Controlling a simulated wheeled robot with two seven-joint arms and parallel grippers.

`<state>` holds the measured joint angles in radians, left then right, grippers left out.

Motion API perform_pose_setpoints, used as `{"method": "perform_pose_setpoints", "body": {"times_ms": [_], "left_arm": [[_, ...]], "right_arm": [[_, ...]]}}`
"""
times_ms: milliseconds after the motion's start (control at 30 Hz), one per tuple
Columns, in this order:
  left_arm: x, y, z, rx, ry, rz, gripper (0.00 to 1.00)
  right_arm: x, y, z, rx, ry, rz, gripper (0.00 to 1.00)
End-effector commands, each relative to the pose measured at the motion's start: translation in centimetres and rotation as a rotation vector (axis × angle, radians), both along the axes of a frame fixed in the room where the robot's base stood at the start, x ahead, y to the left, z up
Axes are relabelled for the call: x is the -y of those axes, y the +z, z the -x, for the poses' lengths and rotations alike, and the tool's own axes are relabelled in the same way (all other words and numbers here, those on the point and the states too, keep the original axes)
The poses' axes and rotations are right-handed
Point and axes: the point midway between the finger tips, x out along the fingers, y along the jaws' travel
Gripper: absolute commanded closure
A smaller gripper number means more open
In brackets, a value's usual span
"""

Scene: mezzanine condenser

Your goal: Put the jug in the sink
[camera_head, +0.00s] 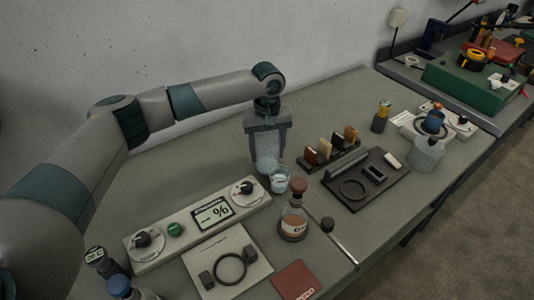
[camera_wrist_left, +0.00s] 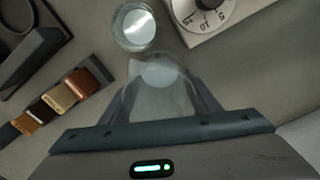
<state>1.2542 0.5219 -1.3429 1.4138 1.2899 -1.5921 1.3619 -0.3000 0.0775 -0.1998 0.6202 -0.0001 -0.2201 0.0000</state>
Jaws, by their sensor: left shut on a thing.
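My left gripper (camera_head: 267,140) points down over the bench and is shut on a clear glass vessel, which I take to be the jug (camera_head: 267,158). In the left wrist view the see-through jug (camera_wrist_left: 160,88) is between the fingers of the left gripper (camera_wrist_left: 165,95); its outline is faint. I cannot tell whether its base touches the bench. A small clear beaker (camera_head: 280,180) stands close beside it, and this beaker also shows in the left wrist view (camera_wrist_left: 134,27). I cannot make out a sink. My right gripper is not in view.
A dial panel (camera_head: 213,216), a brown-capped bottle (camera_head: 293,222), a slotted rack (camera_head: 328,158) and a black tray (camera_head: 391,191) crowd the bench. A blue-topped translucent vessel (camera_head: 426,155) stands at right. The bench's back left (camera_head: 190,160) is clear.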

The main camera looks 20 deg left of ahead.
Motion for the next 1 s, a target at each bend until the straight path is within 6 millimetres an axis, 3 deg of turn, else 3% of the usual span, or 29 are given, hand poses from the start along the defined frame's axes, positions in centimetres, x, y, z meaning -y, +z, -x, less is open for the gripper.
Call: {"method": "perform_pose_setpoints", "body": {"times_ms": [200,567,600,667,1000], "left_arm": [[0.0,-1.5,0.0,0.000,-0.001,0.001,0.68],[0.0,-1.7,0.0,0.000,-0.001,0.001,0.68],[0.0,-1.9,0.0,-0.001,-0.001,0.000,0.41],[0.0,-1.9,0.0,0.000,-0.001,0.001,0.27],[0.0,-1.8,0.0,0.000,-0.001,0.001,0.25]], "right_arm": [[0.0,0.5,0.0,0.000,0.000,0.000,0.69],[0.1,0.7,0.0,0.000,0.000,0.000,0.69],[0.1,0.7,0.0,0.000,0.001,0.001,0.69],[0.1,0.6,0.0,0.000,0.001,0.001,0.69],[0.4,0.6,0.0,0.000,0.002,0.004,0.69]]}}
